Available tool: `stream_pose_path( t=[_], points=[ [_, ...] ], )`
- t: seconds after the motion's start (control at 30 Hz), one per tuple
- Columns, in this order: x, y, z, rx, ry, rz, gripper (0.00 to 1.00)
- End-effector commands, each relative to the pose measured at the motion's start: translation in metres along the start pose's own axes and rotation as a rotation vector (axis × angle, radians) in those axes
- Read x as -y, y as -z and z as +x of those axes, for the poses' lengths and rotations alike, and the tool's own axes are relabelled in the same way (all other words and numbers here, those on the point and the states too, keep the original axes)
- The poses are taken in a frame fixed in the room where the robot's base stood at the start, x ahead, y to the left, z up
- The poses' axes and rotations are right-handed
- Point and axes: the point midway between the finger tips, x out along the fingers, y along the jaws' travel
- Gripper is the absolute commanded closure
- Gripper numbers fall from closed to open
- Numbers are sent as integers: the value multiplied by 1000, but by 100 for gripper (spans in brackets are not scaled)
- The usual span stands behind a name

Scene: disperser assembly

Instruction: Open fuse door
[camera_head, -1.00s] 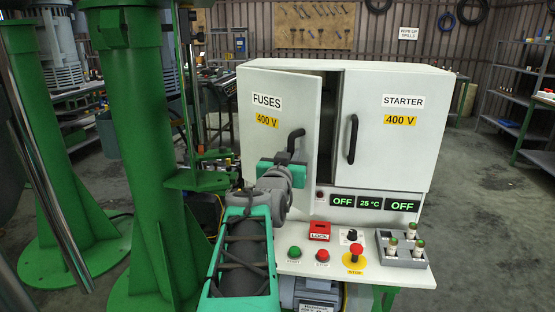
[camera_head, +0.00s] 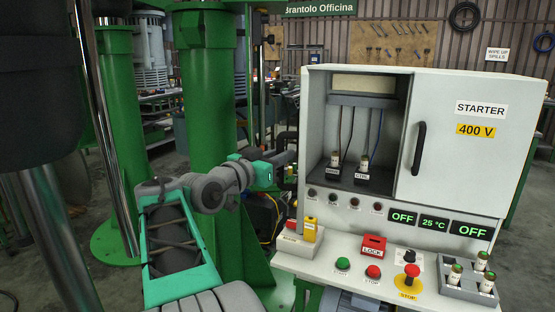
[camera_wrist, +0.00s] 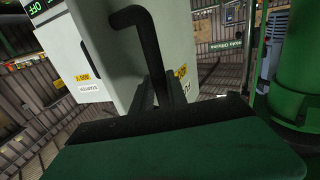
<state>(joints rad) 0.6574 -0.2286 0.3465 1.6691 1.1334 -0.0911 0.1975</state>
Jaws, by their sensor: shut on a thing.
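The fuse door is swung wide open, seen nearly edge-on along the left side of the white cabinet (camera_head: 340,72) in the head view. In the wrist view the fuse door (camera_wrist: 186,80) shows part of its lettering and a yellow label. Its black handle (camera_wrist: 150,45) rises just beyond the jaw. My gripper (camera_head: 284,158) is at the cabinet's left side, shut on the handle. Inside the open compartment, two fuses (camera_head: 335,160) (camera_head: 363,163) stand in labelled holders.
The closed starter door (camera_head: 465,150) is on the right. The shelf in front bears a red lock (camera_head: 373,245), buttons, a yellow-red stop knob (camera_head: 410,275), a grey tray of fuses (camera_head: 464,290) and a yellow device (camera_head: 309,228). A green column (camera_head: 210,130) stands behind my arm.

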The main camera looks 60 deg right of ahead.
Motion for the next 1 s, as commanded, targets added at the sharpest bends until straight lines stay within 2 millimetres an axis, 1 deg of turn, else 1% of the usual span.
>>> stream_pose_path(
  t=[0.43,0.47,0.7,0.93,1.0],
  points=[
    [2,3,1,-5,1,1,100],
    [2,3,1,-5,1,1,80],
    [3,2,0,-3,1,1,60],
    [2,1,0,-2,0,0,60],
    [2,1,-3,-2,0,0,60]
  ],
)
